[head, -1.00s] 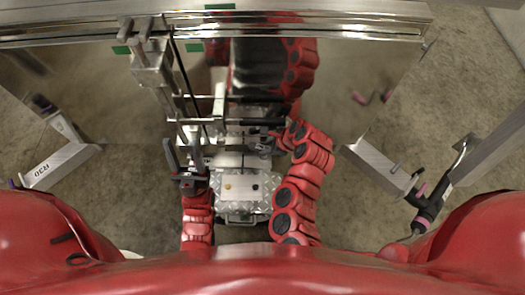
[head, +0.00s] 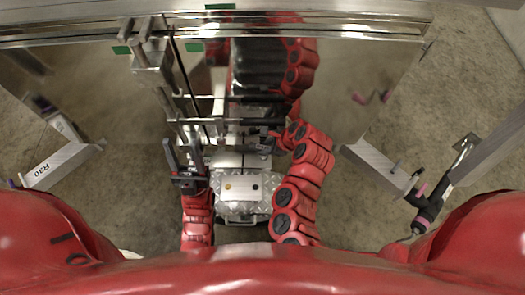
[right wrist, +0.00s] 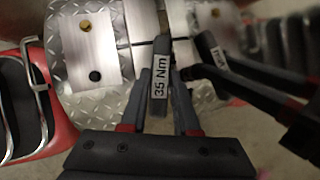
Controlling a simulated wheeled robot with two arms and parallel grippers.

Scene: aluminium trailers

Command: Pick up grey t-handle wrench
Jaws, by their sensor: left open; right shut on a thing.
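In the right wrist view a grey handle with a white "35 Nm" label (right wrist: 161,80), which seems to be the grey t-handle wrench, stands between my right gripper's (right wrist: 161,98) two fingers. The gripper is shut on it. In the head view my right gripper (head: 270,143) is small and partly lost among bars, and the wrench cannot be made out there. My left gripper (head: 183,160) is open and empty, left of the diamond-plate box.
A diamond-plate metal box (head: 243,207) with a smooth plate lies between my arms. Metal bars and a clamp (head: 152,67) stand at the upper left. A shiny trailer panel (head: 345,70) reflects red parts. Angled brackets stand left (head: 60,165) and right (head: 375,168).

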